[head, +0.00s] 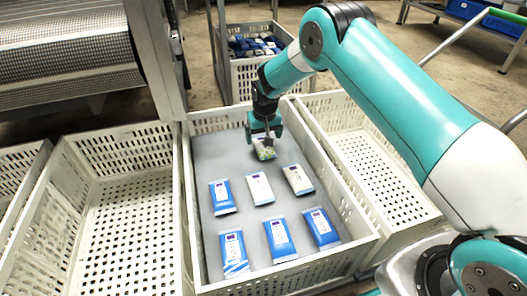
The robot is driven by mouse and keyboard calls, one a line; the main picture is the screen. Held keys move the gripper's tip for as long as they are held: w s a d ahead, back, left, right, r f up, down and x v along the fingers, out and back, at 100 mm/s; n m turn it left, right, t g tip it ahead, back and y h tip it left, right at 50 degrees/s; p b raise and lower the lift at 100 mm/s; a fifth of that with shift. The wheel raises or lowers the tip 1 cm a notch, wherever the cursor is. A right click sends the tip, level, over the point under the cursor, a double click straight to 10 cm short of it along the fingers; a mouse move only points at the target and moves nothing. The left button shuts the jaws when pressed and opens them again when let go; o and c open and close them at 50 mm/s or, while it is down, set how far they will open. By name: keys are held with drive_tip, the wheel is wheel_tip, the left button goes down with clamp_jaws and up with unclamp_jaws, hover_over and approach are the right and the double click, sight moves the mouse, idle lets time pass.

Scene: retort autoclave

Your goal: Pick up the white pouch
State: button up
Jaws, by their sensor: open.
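My gripper (264,140) is open and points down in the far part of the middle crate. Just below it, at its fingers, lies a pouch (265,153) with white and green on it, partly hidden by the gripper. I cannot tell whether the fingers touch it. A white pouch (259,188) with a small dark label lies flat nearer the middle of the crate. A second mostly white pouch (298,180) lies to its right. Both are apart from the gripper.
The middle crate (188,215) has a grey floor and perforated walls. Several blue pouches (279,238) lie in its near part. Empty crates stand at the left (130,215) and right (375,180). A farther crate (245,75) holds blue packs. A mesh conveyor (65,55) is at upper left.

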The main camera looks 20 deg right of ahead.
sight(263, 147)
drive_tip(key=f+b, duration=0.2)
drive_tip(key=w+f+b, duration=0.1)
drive_tip(key=f+b, duration=0.1)
drive_tip(key=f, duration=0.1)
drive_tip(key=shift+d+f, duration=0.1)
drive_tip(key=shift+d, duration=0.1)
drive_tip(key=c, duration=1)
